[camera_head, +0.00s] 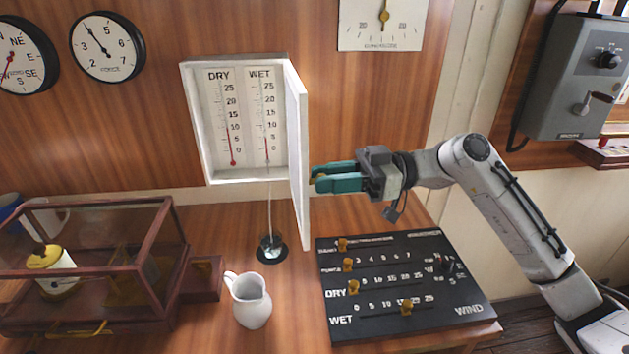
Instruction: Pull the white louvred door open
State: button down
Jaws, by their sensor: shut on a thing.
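The white louvred door (298,150) belongs to a white wall box (197,125) holding the DRY and WET thermometers. The door stands open, hinged at the box's right side and swung out toward me, so I see it nearly edge-on. The box's inside is in plain view. My gripper (312,177), with teal fingers, reaches in from the right at the door's outer face. Its jaws are shut on the door's small brass-coloured knob, which is mostly hidden between the fingertips. The louvres are hard to make out at this angle.
A white jug (249,300) stands on the wooden desk below the box. A black slider board (400,285) lies under my arm. A glass-sided wooden case (90,265) is at left. A small dark cup (271,249) with a wick sits below the box. A grey wall unit (575,80) is at right.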

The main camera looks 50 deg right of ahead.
jog(key=shift+s+d, duration=0.15)
jog(key=shift+d, duration=0.05)
dwell(0.3)
jog(key=c, duration=0.9)
grip_release()
jog(key=shift+c, duration=0.2)
jog(key=b+v, duration=0.1)
jog(key=v, duration=0.9)
jog(key=shift+s+d, duration=0.15)
jog(key=shift+d, duration=0.15)
